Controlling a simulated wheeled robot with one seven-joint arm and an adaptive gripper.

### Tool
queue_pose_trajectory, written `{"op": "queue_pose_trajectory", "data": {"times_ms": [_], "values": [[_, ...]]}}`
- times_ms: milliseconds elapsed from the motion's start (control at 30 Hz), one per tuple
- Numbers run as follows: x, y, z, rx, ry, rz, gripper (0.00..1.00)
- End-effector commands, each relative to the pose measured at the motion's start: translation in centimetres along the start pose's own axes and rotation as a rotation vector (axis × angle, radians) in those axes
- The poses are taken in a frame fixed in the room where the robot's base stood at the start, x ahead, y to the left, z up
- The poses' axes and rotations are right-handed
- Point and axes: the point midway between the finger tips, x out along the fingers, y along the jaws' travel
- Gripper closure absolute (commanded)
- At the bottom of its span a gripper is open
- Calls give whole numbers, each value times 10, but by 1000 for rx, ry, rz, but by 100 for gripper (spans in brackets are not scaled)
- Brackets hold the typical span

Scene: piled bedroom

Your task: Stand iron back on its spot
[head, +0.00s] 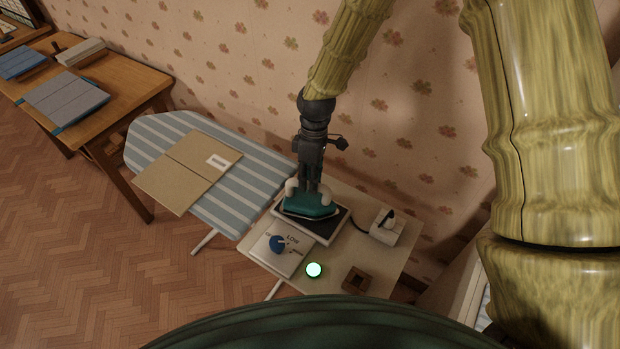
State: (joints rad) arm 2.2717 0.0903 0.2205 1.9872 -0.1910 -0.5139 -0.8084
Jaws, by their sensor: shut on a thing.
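A teal iron (307,206) is at a dark, pale-rimmed rest plate (334,225) on the small cream side table (408,257). My gripper (308,187) comes down from above and is shut on the iron's pale upper part. The iron looks roughly level over the plate. Whether its sole touches the plate cannot be told, as the iron hides the contact. The fingers hide part of the handle.
A striped ironing board (258,178) with a cardboard folder (180,181) adjoins on the left. Around the plate are a blue-knobbed dial panel (281,262), a lit green button (314,270), a small wooden box (357,280) and a white switch box (387,228). The patterned wall is close behind.

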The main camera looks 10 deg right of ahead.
Motion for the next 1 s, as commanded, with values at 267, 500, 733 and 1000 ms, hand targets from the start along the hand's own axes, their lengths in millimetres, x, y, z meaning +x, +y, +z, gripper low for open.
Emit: {"op": "queue_pose_trajectory", "data": {"times_ms": [267,500,733,1000], "values": [[3,1,0,0,1,1,100],[6,2,0,0,1,1,100],[9,2,0,0,1,1,100],[12,3,0,0,1,1,100]]}}
